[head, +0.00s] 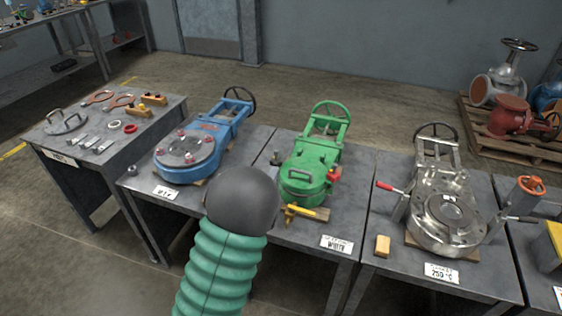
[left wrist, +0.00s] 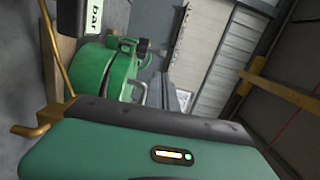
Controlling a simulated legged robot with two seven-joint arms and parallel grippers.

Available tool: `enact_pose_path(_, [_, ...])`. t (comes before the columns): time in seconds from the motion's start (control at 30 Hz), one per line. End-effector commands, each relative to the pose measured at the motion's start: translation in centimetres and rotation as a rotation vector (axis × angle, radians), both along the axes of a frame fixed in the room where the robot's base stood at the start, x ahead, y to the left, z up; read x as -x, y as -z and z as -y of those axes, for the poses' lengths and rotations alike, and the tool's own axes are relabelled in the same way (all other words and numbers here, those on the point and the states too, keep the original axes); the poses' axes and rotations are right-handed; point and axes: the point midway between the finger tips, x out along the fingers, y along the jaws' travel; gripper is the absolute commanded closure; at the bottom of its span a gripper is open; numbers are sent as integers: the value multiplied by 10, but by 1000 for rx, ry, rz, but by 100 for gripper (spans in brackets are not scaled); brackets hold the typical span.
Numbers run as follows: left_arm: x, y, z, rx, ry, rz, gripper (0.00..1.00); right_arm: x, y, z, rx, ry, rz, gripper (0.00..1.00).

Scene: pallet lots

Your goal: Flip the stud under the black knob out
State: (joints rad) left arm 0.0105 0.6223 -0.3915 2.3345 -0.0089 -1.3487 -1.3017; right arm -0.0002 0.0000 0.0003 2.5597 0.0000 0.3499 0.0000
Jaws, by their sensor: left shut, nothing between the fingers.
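My left gripper (head: 241,199) shows in the head view as a dark rounded end on a green ribbed arm. It is shut and empty, in front of the table with the green valve (head: 305,172). A small dark knob-like piece (head: 277,158) stands left of that valve, and another dark piece (head: 132,171) is at the left edge of the blue valve's table. I cannot tell which is the black knob, and no stud can be made out. In the left wrist view the green valve (left wrist: 92,72) lies beyond my green gripper body, with a brass hook (left wrist: 32,130) at left.
A blue valve (head: 190,152) and a silver valve (head: 448,213) stand on the neighbouring tables. A brass handle (head: 299,213) juts in front of the green valve. The left table (head: 158,125) holds tools and rings.

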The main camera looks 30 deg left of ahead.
Motion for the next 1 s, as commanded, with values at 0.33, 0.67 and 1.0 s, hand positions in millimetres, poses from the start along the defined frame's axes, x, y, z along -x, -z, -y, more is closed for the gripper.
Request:
enact_pose_path(0.33, [-62,2,-22,1,0,1,100,0,15,0,0,0,-1,42])
enact_pose_path(0.67, [-74,1,-25,2,0,0,100,0,16,0,0,0,0,42])
enact_pose_path(1.0, [-73,0,-28,23,0,5,100,0,15,0,0,0,0,42])
